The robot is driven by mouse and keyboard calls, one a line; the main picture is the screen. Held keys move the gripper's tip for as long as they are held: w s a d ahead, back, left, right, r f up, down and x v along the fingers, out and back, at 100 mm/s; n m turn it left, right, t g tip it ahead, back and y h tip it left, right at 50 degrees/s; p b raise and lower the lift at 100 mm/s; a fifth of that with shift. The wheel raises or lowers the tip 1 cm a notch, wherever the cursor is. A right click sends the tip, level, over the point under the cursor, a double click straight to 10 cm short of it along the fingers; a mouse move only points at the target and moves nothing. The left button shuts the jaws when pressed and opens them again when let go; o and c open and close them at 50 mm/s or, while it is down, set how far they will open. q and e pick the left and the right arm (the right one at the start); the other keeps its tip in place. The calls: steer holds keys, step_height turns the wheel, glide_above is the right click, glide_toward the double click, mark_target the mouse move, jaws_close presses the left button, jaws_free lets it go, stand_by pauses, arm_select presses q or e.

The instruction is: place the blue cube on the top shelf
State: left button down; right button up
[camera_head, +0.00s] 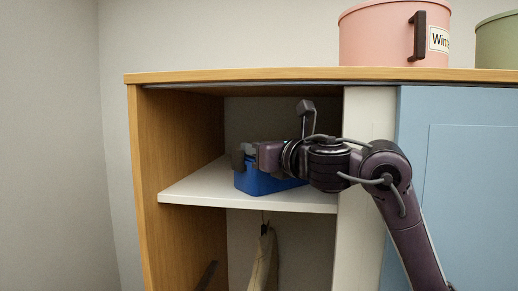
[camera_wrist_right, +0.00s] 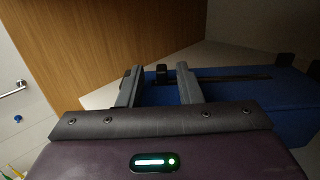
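The blue cube (camera_head: 262,184) looks like a blue box. It rests on the white shelf (camera_head: 245,201) inside the open cabinet compartment, partly hidden by my right gripper (camera_head: 254,156). In the right wrist view, the blue cube (camera_wrist_right: 235,89) lies beyond the fingers and extends to the right, with dark fittings and a dark slot on it. My right gripper (camera_wrist_right: 158,80) has its fingers apart, with a dark peg and part of the blue box showing between them. I see no clear contact. My left gripper is not in view.
The cabinet's wooden top (camera_head: 240,76) closes the compartment above my right arm, and the wooden side wall (camera_head: 175,140) bounds it at left. A pale blue door (camera_head: 460,180) stands at right. A pink container (camera_head: 385,38) and a green one (camera_head: 497,42) stand on top. A pale item (camera_head: 264,258) hangs below the shelf.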

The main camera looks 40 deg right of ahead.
steer(key=shift+s+r, duration=0.15)
steer(key=s+b, duration=0.5)
steer(key=s, duration=0.6)
steer(key=shift+s+a+f+b, duration=0.2)
steer(key=shift+s+a+b, duration=0.2)
steer(key=shift+a, duration=0.05)
